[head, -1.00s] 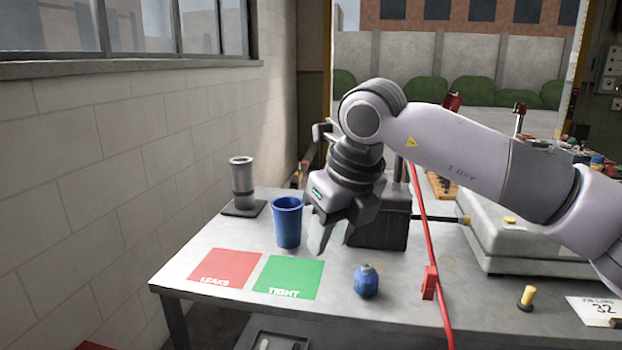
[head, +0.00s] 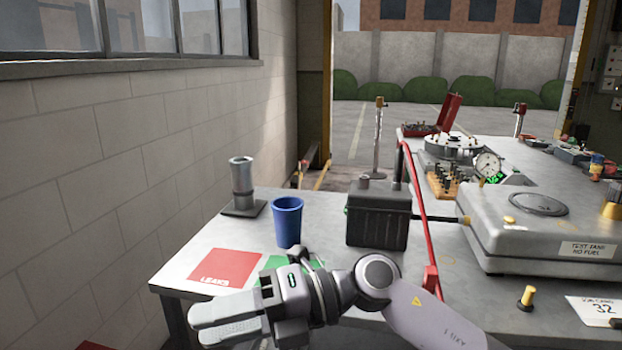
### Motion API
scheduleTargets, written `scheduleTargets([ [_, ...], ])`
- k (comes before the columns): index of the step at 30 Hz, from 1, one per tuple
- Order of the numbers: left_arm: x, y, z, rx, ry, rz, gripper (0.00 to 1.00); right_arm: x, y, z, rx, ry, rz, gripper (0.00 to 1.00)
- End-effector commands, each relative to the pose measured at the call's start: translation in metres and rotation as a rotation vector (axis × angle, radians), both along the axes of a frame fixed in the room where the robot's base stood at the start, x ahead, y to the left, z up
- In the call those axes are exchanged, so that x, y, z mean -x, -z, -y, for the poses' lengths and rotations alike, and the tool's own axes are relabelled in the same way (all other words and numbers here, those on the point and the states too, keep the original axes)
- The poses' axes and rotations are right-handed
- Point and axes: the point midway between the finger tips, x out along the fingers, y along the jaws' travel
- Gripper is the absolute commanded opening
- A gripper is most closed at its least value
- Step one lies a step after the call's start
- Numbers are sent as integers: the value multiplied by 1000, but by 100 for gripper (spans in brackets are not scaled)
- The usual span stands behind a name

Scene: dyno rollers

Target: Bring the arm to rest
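My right arm comes in from the lower right and lies low across the front of the bench (head: 190,258). Its gripper (head: 225,320) points left at the bottom of the head view, in front of the bench's near edge. Its two fingers appear close together with nothing visible between them; the angle hides whether there is a gap. My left gripper is not in view. The arm covers most of the green TIGHT mat (head: 308,262), and the small blue canister seen earlier is hidden. The red LEAKS mat (head: 225,268) is mostly clear and empty.
A blue cup (head: 287,222) and a grey cylinder on a base (head: 242,188) stand behind the mats. A black box (head: 378,220), a red hose (head: 421,205) and a grey test tank (head: 545,235) are to the right. A wall borders the left.

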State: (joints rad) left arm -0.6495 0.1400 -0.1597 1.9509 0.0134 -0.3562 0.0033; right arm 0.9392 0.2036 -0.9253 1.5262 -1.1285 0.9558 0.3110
Motion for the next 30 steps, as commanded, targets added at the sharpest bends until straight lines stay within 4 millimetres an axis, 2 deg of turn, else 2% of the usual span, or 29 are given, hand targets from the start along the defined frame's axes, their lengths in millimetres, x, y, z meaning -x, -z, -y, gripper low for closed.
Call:
scheduleTargets([
  [3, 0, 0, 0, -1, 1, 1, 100, -1, -3, 5, -195, 85, -184, 35],
  [8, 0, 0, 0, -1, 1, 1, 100, -18, 1, 28, -421, 245, -430, 35],
  [11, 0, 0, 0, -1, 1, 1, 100, -32, 14, 50, -540, 366, -589, 35],
  [14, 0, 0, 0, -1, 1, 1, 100, -46, 36, 76, -640, 500, -748, 35],
  [19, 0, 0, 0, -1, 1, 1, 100, -59, 94, 127, -763, 755, -1022, 35],
  [23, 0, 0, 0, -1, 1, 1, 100, -54, 152, 169, -817, 962, -1230, 35],
  [26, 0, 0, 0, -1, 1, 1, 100, -39, 200, 202, -835, 1129, -1388, 35],
  [30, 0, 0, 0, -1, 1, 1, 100, -1, 266, 244, -824, 1355, -1600, 35],
])
